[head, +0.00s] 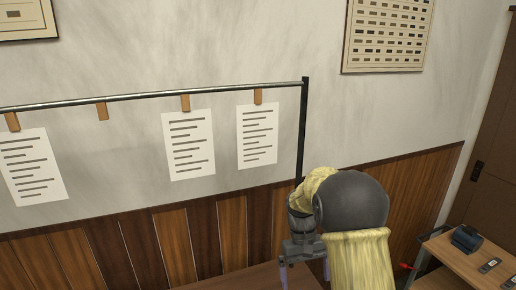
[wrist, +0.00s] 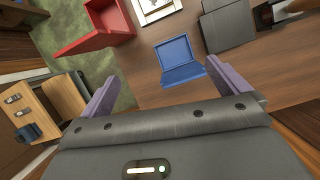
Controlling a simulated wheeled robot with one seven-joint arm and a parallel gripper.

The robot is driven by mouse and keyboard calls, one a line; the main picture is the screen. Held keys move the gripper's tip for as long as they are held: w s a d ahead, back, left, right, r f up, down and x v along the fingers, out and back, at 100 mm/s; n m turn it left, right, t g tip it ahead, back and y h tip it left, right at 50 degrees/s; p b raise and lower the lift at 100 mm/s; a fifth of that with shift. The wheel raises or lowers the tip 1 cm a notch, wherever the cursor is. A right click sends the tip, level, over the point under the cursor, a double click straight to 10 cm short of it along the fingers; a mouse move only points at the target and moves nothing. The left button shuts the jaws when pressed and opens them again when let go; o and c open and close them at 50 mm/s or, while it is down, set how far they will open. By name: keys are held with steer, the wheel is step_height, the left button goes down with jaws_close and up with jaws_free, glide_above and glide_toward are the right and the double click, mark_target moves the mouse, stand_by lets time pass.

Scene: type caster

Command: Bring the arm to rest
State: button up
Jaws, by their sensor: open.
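My gripper (wrist: 178,95) points down in the wrist view, with its two purple fingers spread wide apart and nothing between them. Below and beyond the fingers, a blue open box or case (wrist: 180,62) lies on the brown wooden table (wrist: 140,82), apart from them.
A rod (head: 150,94) with clipped paper sheets (head: 188,145) runs along the wall, held by a black post (head: 303,130) close behind my arm. A red tray (wrist: 95,30) sits at the upper left of the wrist view. A wooden cart (head: 465,262) holding small devices stands right.

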steer(key=s+d+r+m+t, duration=0.1)
steer(key=s+t, duration=0.2)
steer(key=s, duration=0.4)
steer(key=s+d+r+m+t+y, duration=0.1)
steer(key=s+t, duration=0.2)
steer(key=s, duration=0.5)
steer(key=shift+s+d+r, duration=0.2)
steer(key=shift+s+r, duration=0.05)
stand_by(0.7)
